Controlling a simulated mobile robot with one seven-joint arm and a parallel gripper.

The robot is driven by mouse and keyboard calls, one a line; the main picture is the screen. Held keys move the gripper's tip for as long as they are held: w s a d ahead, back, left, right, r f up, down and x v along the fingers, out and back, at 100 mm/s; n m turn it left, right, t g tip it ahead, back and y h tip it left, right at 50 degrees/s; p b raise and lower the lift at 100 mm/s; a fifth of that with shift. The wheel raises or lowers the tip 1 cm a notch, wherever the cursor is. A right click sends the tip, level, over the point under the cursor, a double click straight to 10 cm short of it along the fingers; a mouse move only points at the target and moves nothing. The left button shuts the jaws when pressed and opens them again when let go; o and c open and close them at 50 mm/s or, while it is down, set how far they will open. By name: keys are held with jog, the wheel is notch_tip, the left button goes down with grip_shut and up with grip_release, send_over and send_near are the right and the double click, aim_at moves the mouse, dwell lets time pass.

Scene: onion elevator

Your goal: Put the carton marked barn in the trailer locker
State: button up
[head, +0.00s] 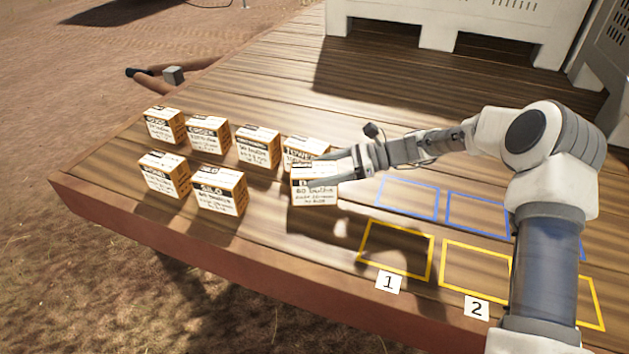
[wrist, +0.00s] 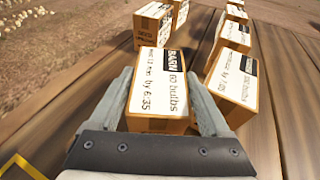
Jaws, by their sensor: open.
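The carton marked barn (wrist: 155,85) is white and orange-brown and sits between the spread fingers of my gripper (wrist: 160,92) in the wrist view. In the head view the same carton (head: 315,190) is at the right end of the front group. My gripper (head: 335,165) is open around its upper part. Whether the fingers touch its sides I cannot tell. No trailer locker can be made out for sure in either view.
Several similar cartons stand close by on the wooden deck (head: 130,205), including the silo carton (head: 221,190) and the lower carton (head: 305,150). Blue and yellow outlined spots with number cards (head: 388,282) are empty at the right. White bins (head: 445,22) stand behind.

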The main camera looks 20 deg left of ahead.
jog(key=shift+s+a+f, duration=0.2)
jog(key=shift+a, duration=0.35)
grip_shut()
jog(key=shift+r, duration=0.1)
